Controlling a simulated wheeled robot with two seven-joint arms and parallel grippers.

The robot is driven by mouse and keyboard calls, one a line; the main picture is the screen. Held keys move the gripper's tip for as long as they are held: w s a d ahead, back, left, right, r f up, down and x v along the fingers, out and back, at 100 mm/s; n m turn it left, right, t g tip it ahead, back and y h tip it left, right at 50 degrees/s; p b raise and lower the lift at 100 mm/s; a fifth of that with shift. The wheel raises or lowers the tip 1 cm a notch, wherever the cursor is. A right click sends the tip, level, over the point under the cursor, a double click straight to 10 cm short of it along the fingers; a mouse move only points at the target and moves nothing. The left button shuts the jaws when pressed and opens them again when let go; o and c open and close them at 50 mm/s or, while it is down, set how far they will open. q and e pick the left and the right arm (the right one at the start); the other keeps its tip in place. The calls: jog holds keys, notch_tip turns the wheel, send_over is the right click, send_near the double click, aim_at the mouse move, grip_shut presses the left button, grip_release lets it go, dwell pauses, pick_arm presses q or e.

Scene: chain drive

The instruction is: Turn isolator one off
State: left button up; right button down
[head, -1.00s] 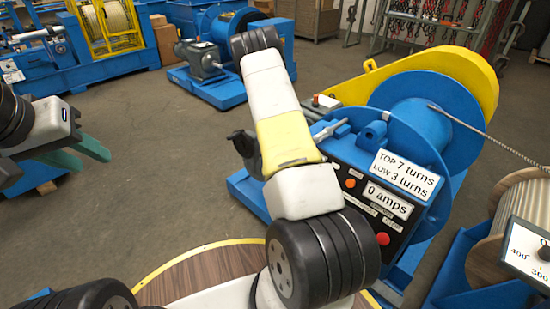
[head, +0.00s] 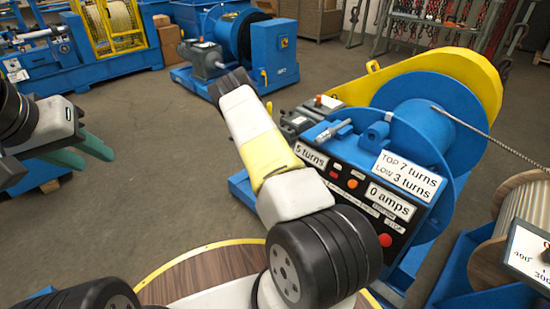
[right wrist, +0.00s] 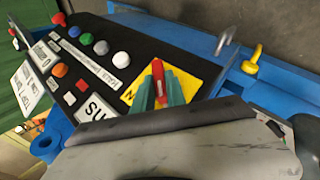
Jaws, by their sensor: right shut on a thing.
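In the right wrist view a red handle (right wrist: 158,70) stands on a yellow plate (right wrist: 188,72) at the end of a black control panel (right wrist: 122,40). My right gripper (right wrist: 156,88) has its green fingers closed on the red handle. The lettering on the plate is mostly covered, so I cannot read which isolator it is. In the head view my right arm hides this handle and the right gripper. My left gripper (head: 84,154) is at the far left with its green fingers apart and empty, away from the panel.
The panel carries several coloured buttons and lamps, among them a red button (head: 385,240). A blue winch drum (head: 420,105) with a yellow guard (head: 455,65) stands behind. Another blue machine (head: 270,55) is at the back. A round wooden table (head: 205,272) is in front. Open floor lies left of the panel.

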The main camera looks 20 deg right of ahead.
dwell(0.3)
jog(key=c, duration=1.4)
grip_release()
jog(key=shift+f, duration=0.1)
jog(key=shift+o, duration=0.2)
jog(key=v, duration=0.8)
